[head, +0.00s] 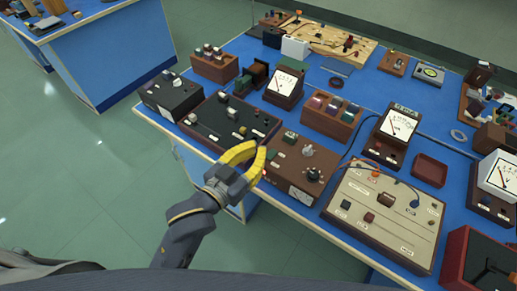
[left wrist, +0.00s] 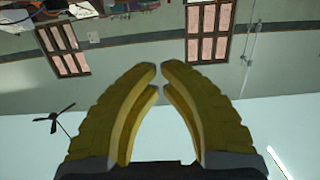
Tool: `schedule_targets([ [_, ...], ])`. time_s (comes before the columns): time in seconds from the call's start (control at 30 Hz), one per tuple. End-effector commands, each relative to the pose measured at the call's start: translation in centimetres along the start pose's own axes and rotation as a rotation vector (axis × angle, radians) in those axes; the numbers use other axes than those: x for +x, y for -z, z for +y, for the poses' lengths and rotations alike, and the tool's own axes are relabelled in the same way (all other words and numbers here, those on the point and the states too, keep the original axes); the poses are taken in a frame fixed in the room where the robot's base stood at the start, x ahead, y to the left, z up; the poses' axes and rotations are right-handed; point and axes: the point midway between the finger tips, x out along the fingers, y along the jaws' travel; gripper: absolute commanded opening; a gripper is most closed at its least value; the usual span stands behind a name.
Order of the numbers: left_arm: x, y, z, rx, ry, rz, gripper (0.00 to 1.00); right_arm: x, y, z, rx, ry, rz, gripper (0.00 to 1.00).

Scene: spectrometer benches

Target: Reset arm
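My left gripper (head: 260,149) has yellow curved fingers and shows near the middle of the head view, by the front edge of the blue-topped bench (head: 153,118). In the picture its tips overlap the edge of a brown instrument box (head: 301,171); I cannot tell how high it is above the bench. In the left wrist view the gripper (left wrist: 160,66) has its fingertips drawn together with only a thin gap between them, and it holds nothing. Behind it are a wall, windows and a fan. My right gripper is not in view.
A black box (head: 172,96), a long dark panel (head: 229,122) and a beige panel (head: 383,212) stand along the bench's near side. Meters and wooden blocks crowd behind them. Another blue bench (head: 110,50) stands at the upper left. The green floor between is clear.

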Motion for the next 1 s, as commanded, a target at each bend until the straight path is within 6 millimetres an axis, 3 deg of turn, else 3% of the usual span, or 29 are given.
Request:
schedule_targets([
  [0.33, 0.0, -0.1, 0.0, 0.001, 0.001, -0.001, 0.0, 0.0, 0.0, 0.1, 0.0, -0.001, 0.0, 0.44],
  [0.47, -0.4, -1.4, -0.9, 0.027, 0.032, -0.042, 0.0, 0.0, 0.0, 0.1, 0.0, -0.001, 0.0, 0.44],
  [0.57, -1.4, -4.2, -2.8, 0.086, 0.096, -0.136, 0.0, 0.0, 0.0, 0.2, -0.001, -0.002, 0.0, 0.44],
  [0.67, -3.7, -8.4, -5.7, 0.176, 0.187, -0.286, 0.0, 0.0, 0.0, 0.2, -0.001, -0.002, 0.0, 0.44],
  [0.8, -8.6, -14.3, -9.9, 0.308, 0.306, -0.535, 0.0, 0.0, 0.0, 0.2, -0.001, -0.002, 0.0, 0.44],
  [1.0, -15.2, -19.2, -13.6, 0.435, 0.4, -0.802, 0.0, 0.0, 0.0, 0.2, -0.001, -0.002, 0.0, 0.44],
])
